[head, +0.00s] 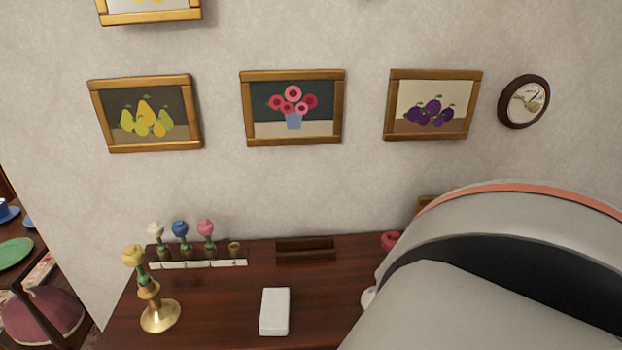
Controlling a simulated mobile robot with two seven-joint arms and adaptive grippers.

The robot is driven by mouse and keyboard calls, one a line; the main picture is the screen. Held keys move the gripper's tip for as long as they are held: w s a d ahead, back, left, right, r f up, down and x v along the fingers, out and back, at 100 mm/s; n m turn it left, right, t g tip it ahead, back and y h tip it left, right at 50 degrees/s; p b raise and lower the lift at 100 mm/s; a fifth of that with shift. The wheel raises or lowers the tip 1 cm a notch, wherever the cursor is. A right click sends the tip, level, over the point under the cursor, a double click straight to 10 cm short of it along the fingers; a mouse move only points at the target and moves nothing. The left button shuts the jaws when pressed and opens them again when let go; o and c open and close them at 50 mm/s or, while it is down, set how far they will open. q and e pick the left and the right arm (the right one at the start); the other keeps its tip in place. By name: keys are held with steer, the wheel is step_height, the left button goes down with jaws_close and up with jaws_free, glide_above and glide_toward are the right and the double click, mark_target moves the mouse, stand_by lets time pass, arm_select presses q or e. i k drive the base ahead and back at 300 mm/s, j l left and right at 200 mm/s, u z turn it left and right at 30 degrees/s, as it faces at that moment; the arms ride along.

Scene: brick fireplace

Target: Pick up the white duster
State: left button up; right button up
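A small duster-like piece with a white head (156,230) and a green stem stands upright at the left end of a row on the dark wooden table (210,315). To its right stand a similar blue-headed piece (180,229) and a pink-headed piece (205,229). A yellow-headed piece (133,256) stands in a brass stand (159,316) nearer the front left. Neither gripper is in view. A large grey arm link of mine covers the lower right and hides that part of the table.
A white block (275,312) lies near the table's front middle. A dark wooden box (305,250) stands at the back. A small brass cup (234,249) ends the row. A pink ring-like object (390,240) is partly hidden by my arm. The wall rises directly behind.

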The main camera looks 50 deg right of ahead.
mark_target(275, 314)
steer(key=z, duration=1.35)
